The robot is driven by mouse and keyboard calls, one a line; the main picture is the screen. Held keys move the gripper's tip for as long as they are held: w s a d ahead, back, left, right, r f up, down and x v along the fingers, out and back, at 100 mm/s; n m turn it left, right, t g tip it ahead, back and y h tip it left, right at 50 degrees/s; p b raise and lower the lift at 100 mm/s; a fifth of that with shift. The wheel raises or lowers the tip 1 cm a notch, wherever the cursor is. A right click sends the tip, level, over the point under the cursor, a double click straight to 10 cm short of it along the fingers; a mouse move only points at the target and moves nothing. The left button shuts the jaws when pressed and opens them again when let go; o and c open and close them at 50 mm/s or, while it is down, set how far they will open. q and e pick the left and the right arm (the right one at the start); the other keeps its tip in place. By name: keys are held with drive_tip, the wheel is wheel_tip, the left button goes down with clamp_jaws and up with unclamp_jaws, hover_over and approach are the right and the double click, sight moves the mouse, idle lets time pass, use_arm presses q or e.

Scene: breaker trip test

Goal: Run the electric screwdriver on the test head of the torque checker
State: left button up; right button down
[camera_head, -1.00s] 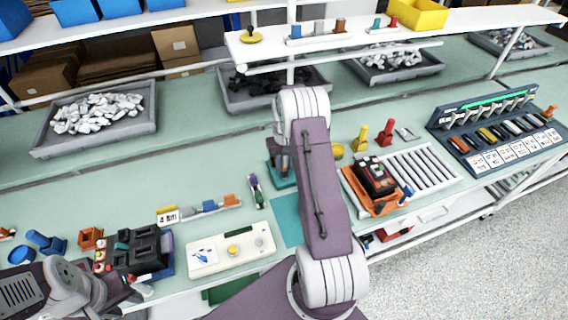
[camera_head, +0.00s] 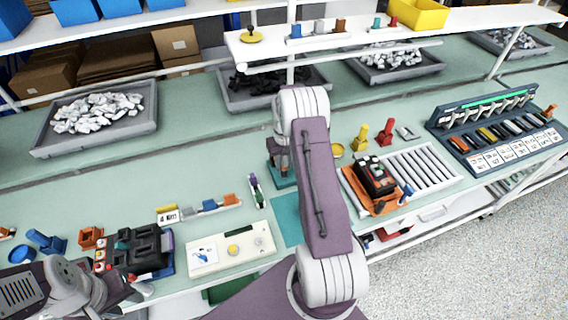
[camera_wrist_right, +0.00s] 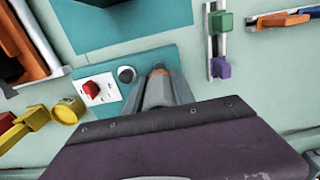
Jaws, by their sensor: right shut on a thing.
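My right gripper (camera_wrist_right: 158,82) is shut in the right wrist view on a thing of which only a small orange bit shows between the fingertips. I cannot make out its shape. It is over a teal base, seemingly the torque checker (camera_wrist_right: 112,113), with a white panel and red button (camera_wrist_right: 91,88) and a dark round knob (camera_wrist_right: 126,74) just left of the fingers. In the head view the teal base (camera_head: 284,182) is partly hidden behind my right arm. My left gripper (camera_head: 120,292) is at the lower left; its fingers are not clear.
A black fixture (camera_head: 142,257) stands near my left gripper. An orange cradle (camera_head: 352,190) with a dark device and a roller rack (camera_head: 425,170) are on the right. Green bench (camera_head: 200,150) is clear behind.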

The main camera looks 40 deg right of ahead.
drive_tip(key=shift+r+p, duration=2.4)
drive_tip(key=shift+r, duration=0.65)
